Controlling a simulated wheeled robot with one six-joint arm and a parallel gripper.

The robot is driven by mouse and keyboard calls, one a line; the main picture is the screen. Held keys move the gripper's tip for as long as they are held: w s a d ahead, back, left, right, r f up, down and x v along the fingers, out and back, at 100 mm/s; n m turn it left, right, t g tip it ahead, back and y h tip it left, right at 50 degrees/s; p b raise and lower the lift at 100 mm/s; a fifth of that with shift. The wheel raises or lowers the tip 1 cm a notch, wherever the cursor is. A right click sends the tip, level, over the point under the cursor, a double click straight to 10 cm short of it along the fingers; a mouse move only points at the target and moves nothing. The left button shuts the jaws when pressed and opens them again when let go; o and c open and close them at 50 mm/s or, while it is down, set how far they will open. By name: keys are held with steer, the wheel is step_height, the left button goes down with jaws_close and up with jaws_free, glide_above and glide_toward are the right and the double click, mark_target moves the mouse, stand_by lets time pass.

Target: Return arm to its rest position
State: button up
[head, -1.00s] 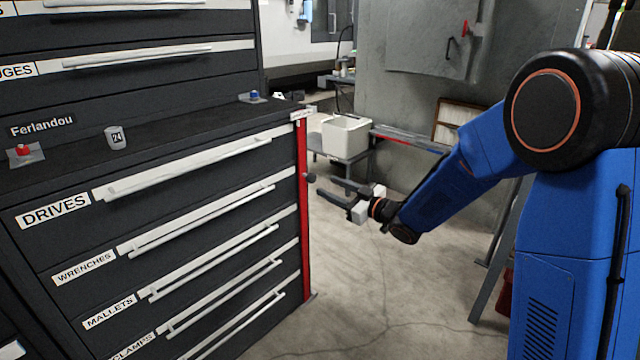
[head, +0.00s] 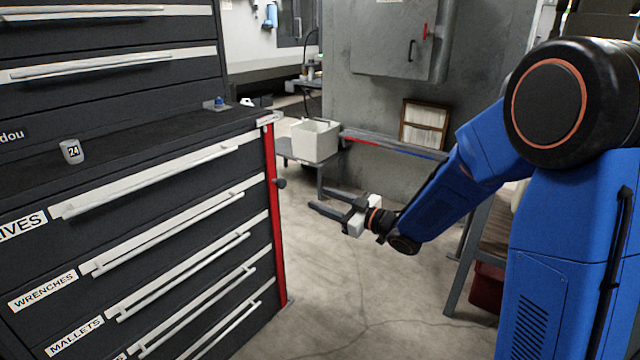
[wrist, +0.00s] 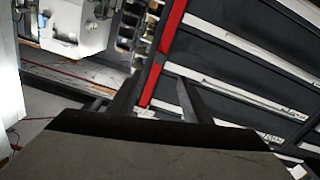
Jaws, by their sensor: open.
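My gripper (head: 328,205) is at the end of my blue arm, in the middle of the head view. Its two dark fingers are apart, with nothing between them. It hangs in the air over the bare floor, to the right of the drawer cabinet's red corner post (head: 275,215) and apart from it. In the wrist view the two fingers (wrist: 155,100) point toward the cabinet's red edge and drawer fronts.
The dark drawer cabinet (head: 150,225) fills the left side. A white cup marked 24 (head: 72,151) stands on its top. A cream bin (head: 315,139) sits on a low table behind. The concrete floor (head: 350,290) between cabinet and arm is clear.

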steer(key=s+d+r+m+h, duration=0.2)
steer(key=s+d+m+h, duration=0.3)
steer(key=d, duration=0.6)
steer(key=s+d+r+m+h, duration=0.25)
steer(key=s+d+h, duration=0.25)
steer(key=d+h, duration=0.4)
steer(key=s+d+f+m+g, duration=0.2)
steer(key=s+g, duration=0.1)
steer(key=s, duration=1.1)
steer(key=s+d+f+m+g, duration=0.2)
steer(key=s+d+m+g, duration=0.1)
steer(key=s, duration=1.2)
steer(key=shift+s+f, duration=0.2)
steer(key=shift+f, duration=0.1)
steer(key=shift+d, duration=0.1)
